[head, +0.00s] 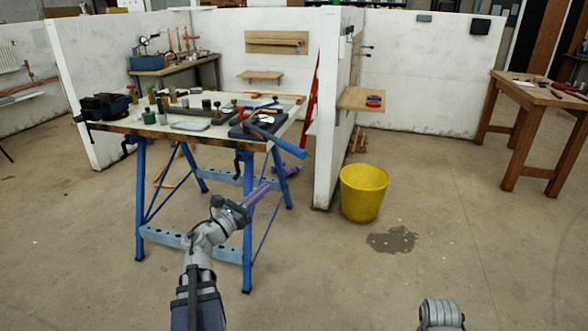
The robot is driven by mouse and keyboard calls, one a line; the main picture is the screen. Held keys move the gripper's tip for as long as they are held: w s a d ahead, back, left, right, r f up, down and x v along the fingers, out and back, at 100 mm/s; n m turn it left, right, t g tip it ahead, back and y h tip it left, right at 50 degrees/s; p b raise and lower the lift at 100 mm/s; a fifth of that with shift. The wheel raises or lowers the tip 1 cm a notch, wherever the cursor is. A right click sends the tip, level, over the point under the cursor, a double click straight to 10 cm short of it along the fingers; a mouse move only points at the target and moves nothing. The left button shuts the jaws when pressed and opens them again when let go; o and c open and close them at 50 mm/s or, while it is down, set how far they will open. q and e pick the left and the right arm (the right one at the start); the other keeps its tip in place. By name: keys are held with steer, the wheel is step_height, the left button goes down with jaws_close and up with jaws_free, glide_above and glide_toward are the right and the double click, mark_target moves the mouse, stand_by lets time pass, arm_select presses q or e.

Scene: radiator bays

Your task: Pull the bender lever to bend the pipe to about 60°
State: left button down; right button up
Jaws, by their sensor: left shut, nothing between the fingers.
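The bender (258,123) sits on the right front corner of the blue-legged workbench (110,126). Its lever has a long blue handle (286,143) that sticks out past the bench's right front edge, sloping down to the right. Red and silver parts show at the bender's head. I cannot make out the pipe or its bend angle clearly at this size. My left gripper (262,190), with purple fingers, is shut and empty. In the picture it is below the handle and bench top, apart from the handle. My right gripper is out of view; only a grey arm part shows at bottom right.
Bottles, fittings and a grey tray (189,126) lie on the bench; a vise (104,106) is at its left. A yellow bucket (363,192) stands by the white partition's end (328,130), near a wet patch (392,240). A wooden table (528,94) is right. The floor in front is clear.

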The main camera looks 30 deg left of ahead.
mark_target(301, 158)
arm_select(q)
steer(key=p+x, duration=0.2)
steer(key=x, duration=1.2)
steer(key=shift+w+p, duration=0.1)
steer(key=shift+p, duration=0.25)
steer(key=w+d, duration=0.3)
steer(key=w, duration=0.2)
steer(key=shift+d, duration=0.2)
steer(key=shift+w+r, duration=0.1)
steer(key=shift+w, duration=0.05)
